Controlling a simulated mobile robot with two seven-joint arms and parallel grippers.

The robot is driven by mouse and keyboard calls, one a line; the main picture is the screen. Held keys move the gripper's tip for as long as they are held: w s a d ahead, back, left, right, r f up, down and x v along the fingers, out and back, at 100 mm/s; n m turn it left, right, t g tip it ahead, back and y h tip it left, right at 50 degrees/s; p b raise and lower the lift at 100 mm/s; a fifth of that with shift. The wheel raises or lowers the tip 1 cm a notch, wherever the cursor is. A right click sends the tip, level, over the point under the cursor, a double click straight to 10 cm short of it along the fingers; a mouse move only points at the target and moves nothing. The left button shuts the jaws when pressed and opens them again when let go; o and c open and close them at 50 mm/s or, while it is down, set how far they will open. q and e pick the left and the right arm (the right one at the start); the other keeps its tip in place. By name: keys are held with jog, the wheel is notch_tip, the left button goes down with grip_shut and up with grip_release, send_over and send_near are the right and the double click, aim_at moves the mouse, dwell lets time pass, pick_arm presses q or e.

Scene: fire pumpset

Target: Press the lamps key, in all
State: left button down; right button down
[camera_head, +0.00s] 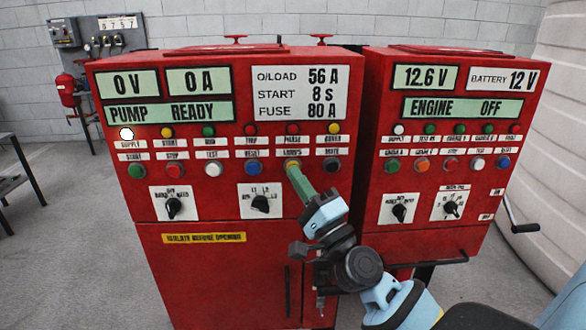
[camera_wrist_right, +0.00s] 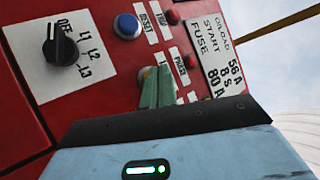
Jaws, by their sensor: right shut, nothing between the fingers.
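The lamps key (camera_head: 289,164) is in the lower button row of the left red cabinet, under its "LAMPS" label (camera_head: 292,153). It is mostly hidden behind the green fingertips of my right gripper (camera_head: 296,173). The fingers are shut and empty, and their tips are at the key. In the right wrist view the fingertips (camera_wrist_right: 160,78) overlap the key (camera_wrist_right: 144,73), and only part of its rim shows. I cannot tell whether the key is pressed in. My left gripper is not in view.
The blue reset button (camera_head: 252,166) and black mute button (camera_head: 333,165) flank the key. A selector switch (camera_head: 261,204) sits below left. The left displays read "PUMP READY" (camera_head: 170,112), with a white supply lamp (camera_head: 127,133) bright. A second red cabinet (camera_head: 440,235) reads "ENGINE OFF".

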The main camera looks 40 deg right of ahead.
jog(key=shift+w+d, duration=0.2)
jog(key=shift+w, duration=0.15)
dwell(0.7)
dwell(0.4)
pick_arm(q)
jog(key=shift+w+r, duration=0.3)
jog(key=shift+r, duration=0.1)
pick_arm(e)
jog(key=shift+s+a, duration=0.4)
jog(key=shift+s, duration=0.3)
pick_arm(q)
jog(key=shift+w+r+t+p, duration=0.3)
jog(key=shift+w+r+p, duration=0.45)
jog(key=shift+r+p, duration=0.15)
pick_arm(e)
jog(key=s+a, duration=0.1)
jog(key=s, duration=0.2)
jog(key=s+a, duration=0.1)
jog(key=shift+s+a, duration=0.15)
jog(key=shift+a, duration=0.2)
